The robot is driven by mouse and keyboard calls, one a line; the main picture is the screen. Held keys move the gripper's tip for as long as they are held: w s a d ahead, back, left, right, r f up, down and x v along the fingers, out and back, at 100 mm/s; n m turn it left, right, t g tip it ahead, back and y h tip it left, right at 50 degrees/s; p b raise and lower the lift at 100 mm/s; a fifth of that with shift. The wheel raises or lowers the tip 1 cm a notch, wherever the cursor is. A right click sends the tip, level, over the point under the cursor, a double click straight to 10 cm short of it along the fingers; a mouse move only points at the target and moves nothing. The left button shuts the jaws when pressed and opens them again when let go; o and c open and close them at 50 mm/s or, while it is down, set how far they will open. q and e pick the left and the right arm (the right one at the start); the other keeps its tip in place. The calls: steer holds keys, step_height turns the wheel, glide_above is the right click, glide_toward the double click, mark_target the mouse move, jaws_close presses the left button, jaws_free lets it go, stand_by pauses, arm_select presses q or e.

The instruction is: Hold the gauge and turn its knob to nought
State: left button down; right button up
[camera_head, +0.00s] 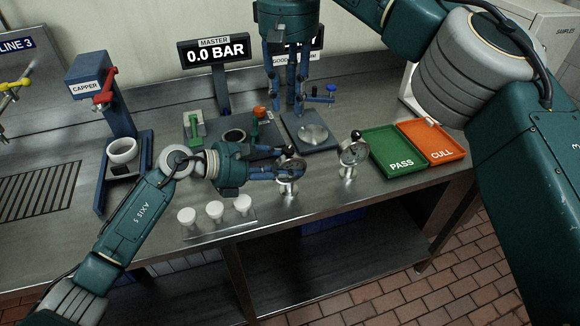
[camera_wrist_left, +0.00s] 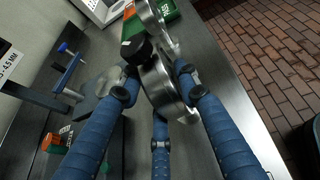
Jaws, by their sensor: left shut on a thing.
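A round metal gauge (camera_head: 291,168) stands upright on the steel bench, with a black knob (camera_head: 283,149) at its top. My left gripper (camera_head: 276,172) comes from the left and is shut on this gauge's body. In the left wrist view its blue fingers (camera_wrist_left: 160,92) lie around the metal gauge case (camera_wrist_left: 163,84), and the black knob (camera_wrist_left: 136,48) shows beyond. A second, similar gauge (camera_head: 353,154) stands to the right, untouched. My right gripper (camera_head: 290,106) points down behind the held gauge, its fingers apart and empty. The gauge's dial reading is too small to tell.
A master display (camera_head: 214,52) reads 0.0 BAR. A green PASS tray (camera_head: 394,160) and an orange CULL tray (camera_head: 436,150) lie to the right. White cups (camera_head: 215,210) stand at the front edge. A blue stand with a round plate (camera_head: 313,134) is behind.

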arm_select(q)
steer(key=c, duration=1.2)
jaws_free()
steer(key=shift+a, duration=0.1)
steer(key=v, duration=1.2)
steer(key=shift+r, duration=0.1)
